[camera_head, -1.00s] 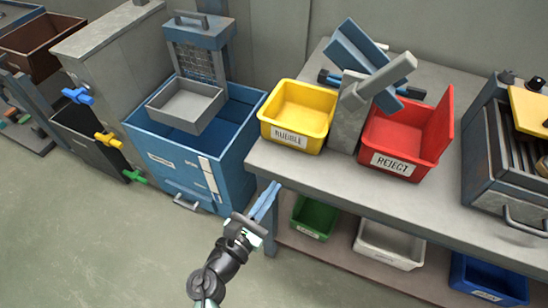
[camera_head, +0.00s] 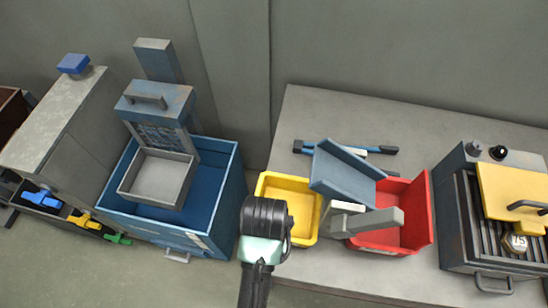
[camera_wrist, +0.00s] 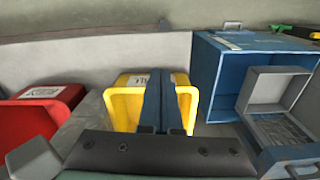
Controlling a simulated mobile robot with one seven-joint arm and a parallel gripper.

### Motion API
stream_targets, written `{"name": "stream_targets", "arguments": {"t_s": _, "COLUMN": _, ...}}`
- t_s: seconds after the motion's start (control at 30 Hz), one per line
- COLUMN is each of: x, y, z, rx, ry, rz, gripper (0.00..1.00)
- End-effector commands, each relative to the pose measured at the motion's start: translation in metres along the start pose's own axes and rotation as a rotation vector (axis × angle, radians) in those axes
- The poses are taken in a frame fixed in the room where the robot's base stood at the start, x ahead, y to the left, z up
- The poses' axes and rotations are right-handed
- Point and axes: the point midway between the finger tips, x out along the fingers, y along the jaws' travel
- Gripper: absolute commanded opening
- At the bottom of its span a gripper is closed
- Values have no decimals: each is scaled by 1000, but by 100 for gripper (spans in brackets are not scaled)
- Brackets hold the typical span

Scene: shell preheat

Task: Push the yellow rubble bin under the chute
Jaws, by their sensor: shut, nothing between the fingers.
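The yellow rubble bin (camera_head: 310,205) stands on the bench at the left of the chute's grey post. My arm covers part of it in the head view. It also shows in the wrist view (camera_wrist: 125,110), with its label on the far side. The blue sloping chute (camera_head: 342,175) leans over toward the red reject bin (camera_head: 412,225), which is right of the post. My gripper (camera_wrist: 160,85) is shut and empty, with its fingers over the yellow bin in the wrist view. My wrist hides the fingertips in the head view, and I cannot tell whether they touch the bin.
A grey lever arm (camera_head: 372,222) sticks out in front of the chute. A blue tub (camera_head: 215,215) with a grey tray stands left of the bench. A grill with a yellow lid (camera_head: 515,195) is at the right. Blue-handled tools (camera_head: 350,148) lie behind the chute.

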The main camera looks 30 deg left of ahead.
Motion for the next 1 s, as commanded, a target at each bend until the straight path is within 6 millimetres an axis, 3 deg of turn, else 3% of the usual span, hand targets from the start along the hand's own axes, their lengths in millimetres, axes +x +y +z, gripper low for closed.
{"name": "stream_targets", "arguments": {"t_s": 0.17, "x": 19, "y": -1, "z": 2, "rx": 6, "ry": -9, "rz": -4, "gripper": 0}}
{"name": "stream_targets", "arguments": {"t_s": 0.57, "x": 102, "y": -1, "z": 2, "rx": 3, "ry": -7, "rz": -2, "gripper": 0}}
{"name": "stream_targets", "arguments": {"t_s": 0.73, "x": 98, "y": -1, "z": -25, "rx": 3, "ry": 0, "rz": -3, "gripper": 0}}
{"name": "stream_targets", "arguments": {"t_s": 1.0, "x": 100, "y": -1, "z": -39, "rx": 2, "ry": -2, "rz": -3, "gripper": 0}}
